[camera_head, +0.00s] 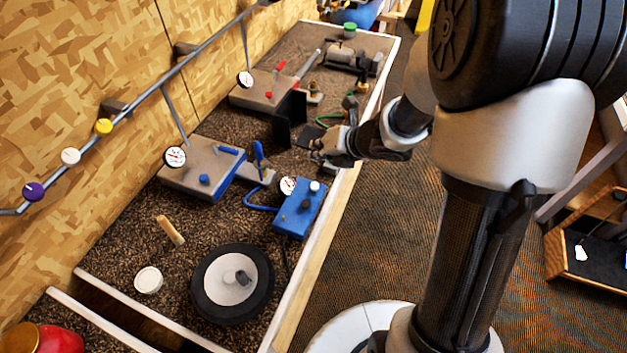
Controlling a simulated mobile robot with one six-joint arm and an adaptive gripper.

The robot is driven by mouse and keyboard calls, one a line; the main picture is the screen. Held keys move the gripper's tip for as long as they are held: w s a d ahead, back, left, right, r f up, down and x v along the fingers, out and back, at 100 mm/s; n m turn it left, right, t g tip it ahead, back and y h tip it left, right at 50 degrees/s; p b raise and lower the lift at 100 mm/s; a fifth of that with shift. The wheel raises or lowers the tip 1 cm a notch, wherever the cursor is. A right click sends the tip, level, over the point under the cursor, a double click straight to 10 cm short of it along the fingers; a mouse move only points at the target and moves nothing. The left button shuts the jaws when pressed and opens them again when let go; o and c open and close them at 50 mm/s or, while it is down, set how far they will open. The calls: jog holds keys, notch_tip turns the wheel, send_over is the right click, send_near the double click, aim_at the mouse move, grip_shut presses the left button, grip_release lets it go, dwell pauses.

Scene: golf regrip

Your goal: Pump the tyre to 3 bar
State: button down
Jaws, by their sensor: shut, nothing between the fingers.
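The black tyre (206,293) with a pale hub lies flat on the speckled bench top, in the lower middle of the view. A blue box (297,212) with a white button and a round gauge (287,186) stands behind it to the right, and a blue hose (258,206) runs from its left side. The gauge reading is too small to tell. My gripper (319,150) is shut and empty beyond the blue box, near the bench's right edge. It is well apart from the tyre. Its fingertips are small and partly lost against dark parts.
A grey block (202,170) with a dial and blue handle stands left of the blue box. Another block (265,92) with red parts and a dark upright plate (290,115) stand farther back. A wooden-handled tool (170,230) and white round lid (148,280) lie near the tyre.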

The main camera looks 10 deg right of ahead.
aim_at(318, 184)
notch_tip(318, 184, down, 9)
jog(key=b, duration=0.8)
jog(key=shift+r, duration=0.1)
dwell(1.2)
jog(key=shift+f+b, duration=0.4)
jog(key=shift+b, duration=0.05)
jog(key=shift+f+b, duration=0.55)
dwell(0.6)
jog(key=shift+r, duration=0.1)
dwell(0.5)
jog(key=shift+r+p, duration=0.8)
jog(key=shift+r, duration=0.05)
jog(key=shift+r, duration=0.1)
